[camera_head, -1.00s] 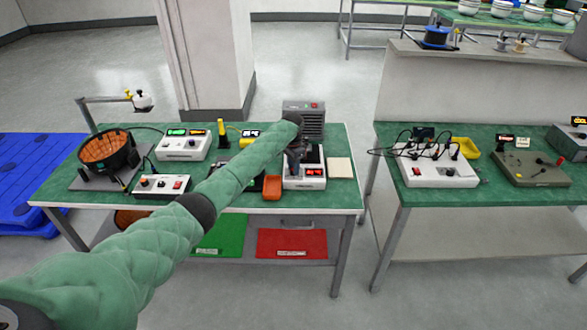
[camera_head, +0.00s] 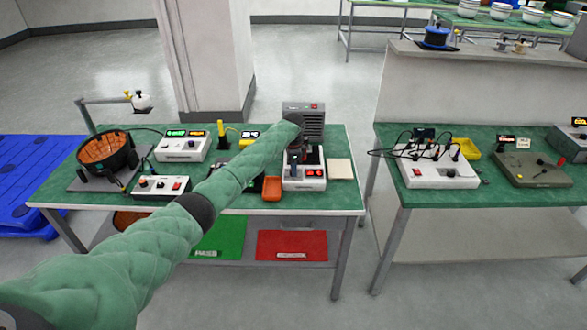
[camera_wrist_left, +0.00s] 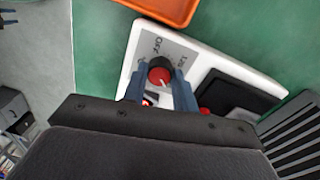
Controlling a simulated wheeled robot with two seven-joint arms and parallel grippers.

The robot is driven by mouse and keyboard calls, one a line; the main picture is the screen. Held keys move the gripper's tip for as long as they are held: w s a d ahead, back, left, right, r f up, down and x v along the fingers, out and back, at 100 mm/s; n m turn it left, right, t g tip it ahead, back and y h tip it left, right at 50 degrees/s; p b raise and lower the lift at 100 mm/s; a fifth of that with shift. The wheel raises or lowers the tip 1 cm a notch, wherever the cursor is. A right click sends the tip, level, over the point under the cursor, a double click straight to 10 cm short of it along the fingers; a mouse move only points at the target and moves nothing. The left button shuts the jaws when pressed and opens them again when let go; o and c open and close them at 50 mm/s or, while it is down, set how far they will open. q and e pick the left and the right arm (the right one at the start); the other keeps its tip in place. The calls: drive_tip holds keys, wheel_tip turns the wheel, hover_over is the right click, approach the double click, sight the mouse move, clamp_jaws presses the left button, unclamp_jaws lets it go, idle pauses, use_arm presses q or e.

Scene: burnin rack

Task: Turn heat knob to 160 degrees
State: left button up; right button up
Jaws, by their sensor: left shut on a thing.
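The heat knob (camera_wrist_left: 160,73), red with a dark rim and a light pointer mark, sits on the white panel of a heating unit (camera_wrist_left: 143,48). An "OFF" label is printed beside it. My left gripper (camera_wrist_left: 160,84) has its two blue-grey fingers on either side of the knob, shut on it. In the head view the white unit (camera_head: 290,184) stands on the green-topped table, with red lit marks on its front that I cannot read. My left gripper (camera_head: 294,165) reaches it from above, and the arm hides the knob there. My right gripper is not in view.
An orange tray (camera_head: 271,188) lies left of the unit and a pale square pad (camera_head: 340,169) right of it. A grey vented box (camera_head: 314,124) stands behind. A white control box (camera_head: 162,187) and a round basket (camera_head: 107,150) are farther left.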

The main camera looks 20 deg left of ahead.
use_arm(q)
drive_tip(key=shift+r, duration=0.1)
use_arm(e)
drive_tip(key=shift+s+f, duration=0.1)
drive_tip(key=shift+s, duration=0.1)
use_arm(q)
drive_tip(key=o, duration=1)
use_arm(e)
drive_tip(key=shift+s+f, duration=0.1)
use_arm(q)
drive_tip(key=shift+r, duration=0.3)
drive_tip(key=r+b, duration=0.1)
drive_tip(key=r, duration=0.1)
drive_tip(key=r+b, duration=0.1)
drive_tip(key=r, duration=0.2)
drive_tip(key=shift+w+a+r, duration=0.15)
drive_tip(key=shift+w+r, duration=0.05)
drive_tip(key=shift+r, duration=0.05)
drive_tip(key=shift+r+b, duration=0.35)
drive_tip(key=shift+r, duration=0.4)
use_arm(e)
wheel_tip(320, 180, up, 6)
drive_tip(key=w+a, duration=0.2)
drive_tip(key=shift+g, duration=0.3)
